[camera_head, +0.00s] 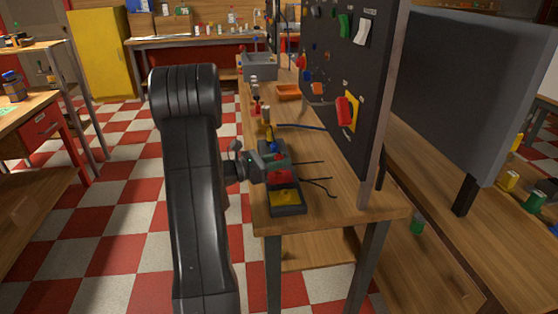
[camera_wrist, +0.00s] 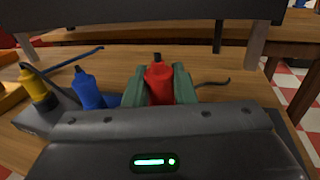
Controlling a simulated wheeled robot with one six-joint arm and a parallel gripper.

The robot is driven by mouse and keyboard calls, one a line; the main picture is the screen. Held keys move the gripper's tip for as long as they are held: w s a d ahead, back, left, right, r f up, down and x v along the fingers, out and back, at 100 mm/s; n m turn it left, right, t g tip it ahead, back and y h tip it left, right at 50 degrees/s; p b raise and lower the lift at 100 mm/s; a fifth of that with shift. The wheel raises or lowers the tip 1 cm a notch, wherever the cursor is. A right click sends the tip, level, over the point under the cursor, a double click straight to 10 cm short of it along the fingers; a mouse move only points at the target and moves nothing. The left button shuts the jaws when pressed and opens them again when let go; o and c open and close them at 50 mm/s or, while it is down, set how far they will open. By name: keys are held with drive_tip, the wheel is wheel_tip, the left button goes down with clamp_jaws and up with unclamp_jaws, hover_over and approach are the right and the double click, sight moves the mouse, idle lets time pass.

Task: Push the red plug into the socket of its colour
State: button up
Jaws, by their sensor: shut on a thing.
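My gripper (camera_wrist: 160,90) has its green fingers shut on the red plug (camera_wrist: 160,80), one finger on each side. The plug's dark tip points up and away in the wrist view. In the camera_head view my gripper (camera_head: 272,155) is over the bench, beside a dark unit with a yellow face (camera_head: 285,196) and a red patch (camera_head: 280,176) behind it. I cannot tell whether that patch is the red socket or the plug. The blue plug (camera_wrist: 87,90) and yellow plug (camera_wrist: 37,88) stand left of the red plug on a dark grey holder (camera_wrist: 62,118).
The wooden bench (camera_head: 345,205) has thin dark cables lying to the right of my gripper. A dark pegboard (camera_head: 345,80) stands along its right side. An orange tray (camera_head: 288,92) and a grey bin (camera_head: 260,66) are further back. Checkered floor is open to the left.

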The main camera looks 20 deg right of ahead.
drive_tip(key=shift+f+b, duration=0.55)
drive_tip(key=shift+f, duration=0.25)
drive_tip(key=o, duration=1.1)
drive_tip(key=shift+c, duration=0.2)
drive_tip(key=a, duration=1.3)
drive_tip(key=shift+s+a, duration=0.2)
drive_tip(key=shift+a, duration=0.2)
